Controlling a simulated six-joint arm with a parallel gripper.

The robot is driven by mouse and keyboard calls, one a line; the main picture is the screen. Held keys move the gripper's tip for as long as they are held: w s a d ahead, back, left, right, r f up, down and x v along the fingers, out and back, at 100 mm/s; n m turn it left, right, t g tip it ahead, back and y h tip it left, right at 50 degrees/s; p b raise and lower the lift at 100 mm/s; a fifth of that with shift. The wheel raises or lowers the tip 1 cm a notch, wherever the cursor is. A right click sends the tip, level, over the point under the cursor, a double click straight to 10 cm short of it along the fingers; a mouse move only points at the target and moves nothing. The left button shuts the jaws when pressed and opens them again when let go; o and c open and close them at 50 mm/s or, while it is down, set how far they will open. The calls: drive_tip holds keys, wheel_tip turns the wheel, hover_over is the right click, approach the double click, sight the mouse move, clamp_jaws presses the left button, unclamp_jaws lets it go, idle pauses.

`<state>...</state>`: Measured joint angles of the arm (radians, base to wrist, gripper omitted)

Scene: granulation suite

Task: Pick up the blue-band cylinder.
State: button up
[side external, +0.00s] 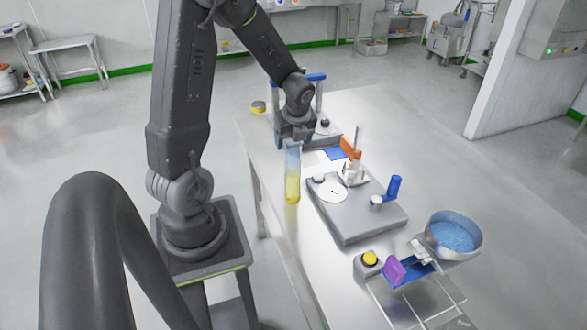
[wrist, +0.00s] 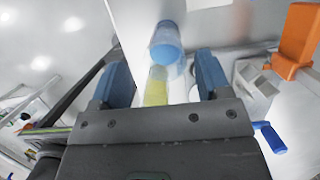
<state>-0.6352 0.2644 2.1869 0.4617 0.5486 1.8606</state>
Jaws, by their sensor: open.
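A clear cylinder (side external: 292,187) with a pale blue upper part and yellow contents stands upright near the table's left edge in the side view. My gripper (side external: 293,142) is just above its top there; the fingers are hard to make out. In the wrist view, the cylinder (wrist: 166,40) shows a blue round end and a yellow part, lined up between the two blue fingers of my gripper (wrist: 161,62). The fingers are open, with visible space on both sides of the cylinder. Whether they reach around it in depth, I cannot tell.
A grey balance-like unit (side external: 360,225) with a white dial stands right of the cylinder. An orange part (side external: 351,148) stands behind it, also at the right in the wrist view (wrist: 299,35). A blue bowl (side external: 453,236) and yellow button (side external: 370,258) are at the front right.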

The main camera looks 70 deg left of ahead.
drive_tip(key=x, duration=0.4)
drive_tip(key=shift+w+f, duration=0.2)
drive_tip(key=shift+f, duration=0.05)
clamp_jaws()
idle(0.4)
drive_tip(key=shift+r, duration=0.1)
